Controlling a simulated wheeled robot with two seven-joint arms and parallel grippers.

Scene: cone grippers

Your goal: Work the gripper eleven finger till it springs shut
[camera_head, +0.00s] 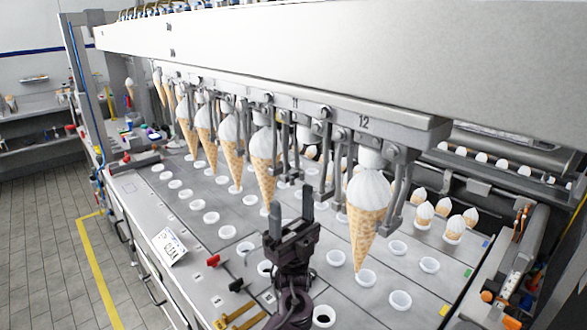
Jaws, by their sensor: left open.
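The cone gripper eleven (327,165) hangs from the machine's rail, under the label 11, between two grippers that hold cones. It shows as grey metal fingers pointing down, with no full cone visible in it. Whether its finger stands open or shut is too small to tell. My left gripper (290,205) comes up from the bottom middle, its two dark fingers pointing up and apart, with nothing between them. In the picture it is below and left of gripper eleven, apart from it as far as I can see. My right gripper is not in view.
A cone (368,205) hangs under label 12, right of my gripper, and another cone (263,165) hangs to its left. White cups (398,248) sit in the deck below. A red-handled tool (224,268) and a white sign (169,246) lie front left.

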